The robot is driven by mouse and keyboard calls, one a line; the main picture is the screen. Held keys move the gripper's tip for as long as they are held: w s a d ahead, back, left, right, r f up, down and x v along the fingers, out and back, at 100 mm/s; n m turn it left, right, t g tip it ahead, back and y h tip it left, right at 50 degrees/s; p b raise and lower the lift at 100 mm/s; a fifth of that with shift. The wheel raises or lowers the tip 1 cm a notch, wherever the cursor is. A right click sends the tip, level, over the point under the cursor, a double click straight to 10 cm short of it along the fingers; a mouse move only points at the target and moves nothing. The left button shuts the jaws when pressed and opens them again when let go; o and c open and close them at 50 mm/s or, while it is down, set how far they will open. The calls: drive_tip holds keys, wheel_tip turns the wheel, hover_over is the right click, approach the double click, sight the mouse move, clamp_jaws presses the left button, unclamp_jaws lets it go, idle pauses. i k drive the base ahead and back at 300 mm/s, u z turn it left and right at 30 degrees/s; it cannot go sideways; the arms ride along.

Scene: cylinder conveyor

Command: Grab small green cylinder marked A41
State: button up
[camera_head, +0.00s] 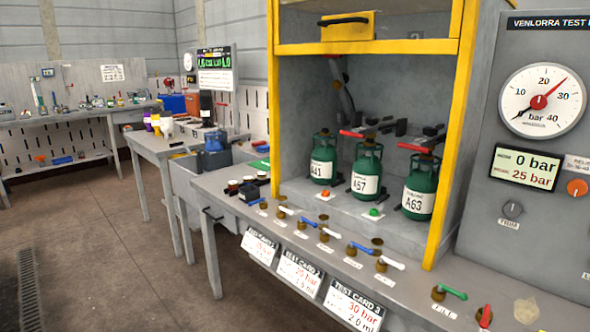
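The small green cylinder marked A41 (323,150) stands upright inside the yellow-framed cabinet (447,140), at the left end of a row. Its white label faces me, with the first character partly hard to read at the edge. A green cylinder marked A57 (366,165) stands to its right, and one marked A63 (421,180) stands further right. Red handles and dark fittings are above A57 and A63. My gripper is not in view, and nothing is seen holding A41.
A grey bench (235,190) runs in front of the cabinet, with several coloured valve levers and hanging test cards (300,272). A gauge panel (500,90) stands at the right. The cabinet's yellow left post is close to A41. Open floor (90,250) lies at the left.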

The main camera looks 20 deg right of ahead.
sight(323, 156)
drive_tip(key=u, duration=0.45)
drive_tip(key=k, duration=1)
drive_tip(key=u, duration=1.05)
drive_tip(key=i, duration=1.65)
drive_tip(key=z, duration=0.95)
drive_tip(key=i, duration=0.75)
drive_tip(key=z, duration=0.3)
